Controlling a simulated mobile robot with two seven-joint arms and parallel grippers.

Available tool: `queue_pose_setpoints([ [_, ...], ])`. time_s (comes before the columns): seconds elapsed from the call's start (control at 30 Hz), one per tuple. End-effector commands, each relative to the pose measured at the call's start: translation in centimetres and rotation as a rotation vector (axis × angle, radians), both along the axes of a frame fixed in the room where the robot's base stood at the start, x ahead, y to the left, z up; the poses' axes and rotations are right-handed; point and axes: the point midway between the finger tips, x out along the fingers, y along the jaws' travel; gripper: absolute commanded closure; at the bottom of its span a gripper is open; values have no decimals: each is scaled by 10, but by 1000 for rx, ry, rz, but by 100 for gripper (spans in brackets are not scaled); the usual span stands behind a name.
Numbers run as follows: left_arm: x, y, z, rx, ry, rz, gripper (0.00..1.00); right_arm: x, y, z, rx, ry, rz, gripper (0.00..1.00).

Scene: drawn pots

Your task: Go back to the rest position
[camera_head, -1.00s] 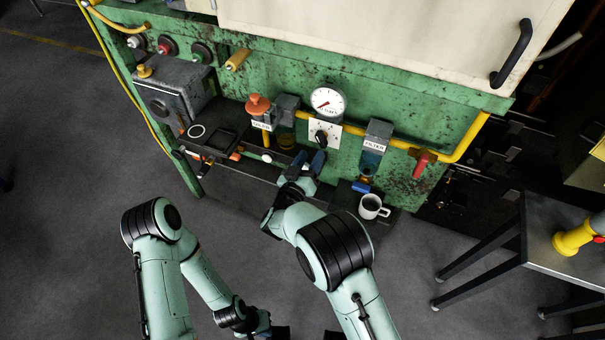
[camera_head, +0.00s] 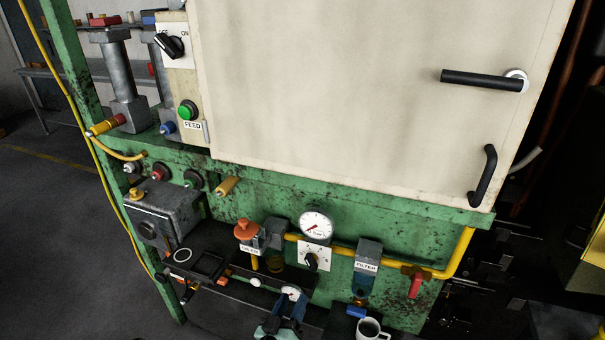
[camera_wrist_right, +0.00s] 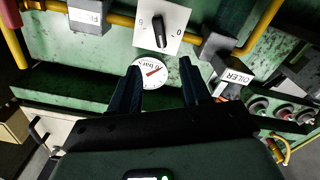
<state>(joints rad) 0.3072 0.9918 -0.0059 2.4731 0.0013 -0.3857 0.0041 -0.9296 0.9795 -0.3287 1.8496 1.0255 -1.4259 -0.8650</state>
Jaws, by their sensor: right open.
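My right gripper (camera_head: 288,308) shows at the bottom edge of the head view, below and a little left of the black knob (camera_head: 311,262) on its white plate. In the right wrist view the two dark fingers (camera_wrist_right: 160,86) stand apart with nothing held between them. The round gauge (camera_wrist_right: 150,72) appears between the fingertips there, beyond them. The knob also shows in the wrist view (camera_wrist_right: 160,28), clear of the fingers. My left gripper is out of view.
A white mug (camera_head: 370,329) stands on the shelf just right of my right gripper. The filter (camera_head: 367,265), oiler (camera_head: 248,232) and red valve (camera_head: 415,284) stick out from the green panel. A cream cabinet (camera_head: 340,80) with black handles is above.

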Motion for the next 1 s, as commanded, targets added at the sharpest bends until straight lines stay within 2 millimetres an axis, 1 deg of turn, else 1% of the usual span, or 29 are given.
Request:
queue_pose_setpoints([
  [0.07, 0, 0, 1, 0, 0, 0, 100, 3, -7, -10, 5, 25, 4, 53],
  [0.17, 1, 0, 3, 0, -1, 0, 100, 8, -29, -43, 34, 111, 22, 53],
  [0.27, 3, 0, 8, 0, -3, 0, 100, 5, -64, -99, 102, 267, 47, 53],
  [0.3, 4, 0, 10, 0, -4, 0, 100, -1, -79, -125, 144, 345, 57, 53],
  [0.33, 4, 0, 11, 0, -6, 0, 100, -8, -91, -145, 177, 405, 60, 53],
  [0.37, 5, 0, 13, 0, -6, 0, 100, -17, -102, -163, 213, 466, 62, 53],
  [0.4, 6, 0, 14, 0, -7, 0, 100, -31, -115, -187, 266, 548, 61, 53],
  [0.47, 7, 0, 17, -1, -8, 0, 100, -58, -134, -219, 353, 674, 51, 53],
  [0.5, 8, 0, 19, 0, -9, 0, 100, -79, -145, -239, 415, 758, 38, 53],
  [0.57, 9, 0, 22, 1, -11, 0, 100, -115, -159, -264, 514, 888, 13, 53],
  [0.6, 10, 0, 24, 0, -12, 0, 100, -142, -166, -277, 586, 973, -7, 53],
  [0.67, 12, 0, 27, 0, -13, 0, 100, -183, -173, -291, 693, 1095, -43, 53],
  [0.7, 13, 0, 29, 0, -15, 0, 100, -209, -175, -296, 761, 1171, -66, 53],
  [0.8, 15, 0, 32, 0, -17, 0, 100, -266, -175, -299, 913, 1329, -119, 53],
  [0.9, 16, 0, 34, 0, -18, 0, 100, -306, -171, -294, 1020, 1439, -161, 53],
  [1.0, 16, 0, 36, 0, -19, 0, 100, -327, -168, -289, 1076, 1499, -181, 53],
])
